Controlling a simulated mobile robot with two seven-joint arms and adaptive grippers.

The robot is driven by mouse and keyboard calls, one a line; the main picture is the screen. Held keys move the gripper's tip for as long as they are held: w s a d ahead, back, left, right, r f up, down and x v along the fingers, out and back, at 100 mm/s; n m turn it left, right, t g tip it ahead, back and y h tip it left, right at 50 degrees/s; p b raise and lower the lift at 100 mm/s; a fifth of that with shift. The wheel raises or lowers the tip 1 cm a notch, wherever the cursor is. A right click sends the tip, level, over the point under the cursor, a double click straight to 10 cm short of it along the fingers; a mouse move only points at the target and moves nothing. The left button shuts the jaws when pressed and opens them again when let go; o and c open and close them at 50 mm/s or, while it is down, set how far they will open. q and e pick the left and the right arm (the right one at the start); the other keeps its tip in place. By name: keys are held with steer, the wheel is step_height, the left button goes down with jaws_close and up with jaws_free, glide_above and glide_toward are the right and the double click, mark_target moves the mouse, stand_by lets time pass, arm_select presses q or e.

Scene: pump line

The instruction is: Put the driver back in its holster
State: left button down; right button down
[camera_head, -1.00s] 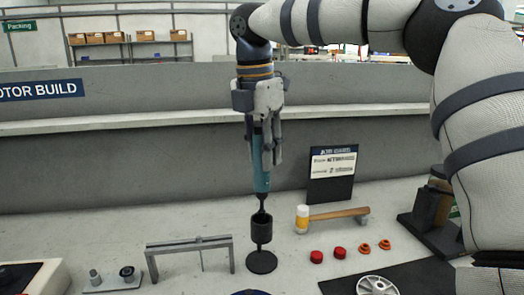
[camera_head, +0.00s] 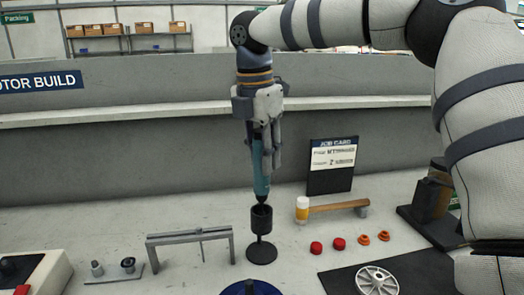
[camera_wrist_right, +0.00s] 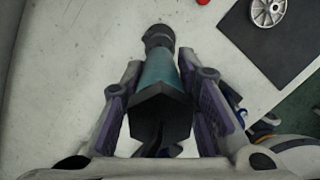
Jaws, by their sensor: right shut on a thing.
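The teal driver (camera_head: 261,182) hangs upright, point down, in my right gripper (camera_head: 264,150), which is shut on it. The dark holster (camera_head: 261,218) is a cup on a thin post with a round base, standing on the bench. The driver's dark nose is at the cup's mouth, and its thin bit is hidden, apparently inside the cup. I cannot tell whether the nose touches the rim. My left gripper is not in view.
A grey bridge-shaped frame (camera_head: 190,237) stands left of the holster. A mallet (camera_head: 335,207), red caps (camera_head: 338,243) and orange rings (camera_head: 383,236) lie to the right. A job card (camera_head: 332,165) stands behind. A blue round object (camera_head: 235,288) is at the front edge.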

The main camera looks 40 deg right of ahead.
mark_target(262, 196)
steer(key=shift+f, duration=4.65)
steer(key=c, duration=0.9)
jaws_free()
steer(key=shift+c, duration=0.2)
steer(key=shift+r, duration=3)
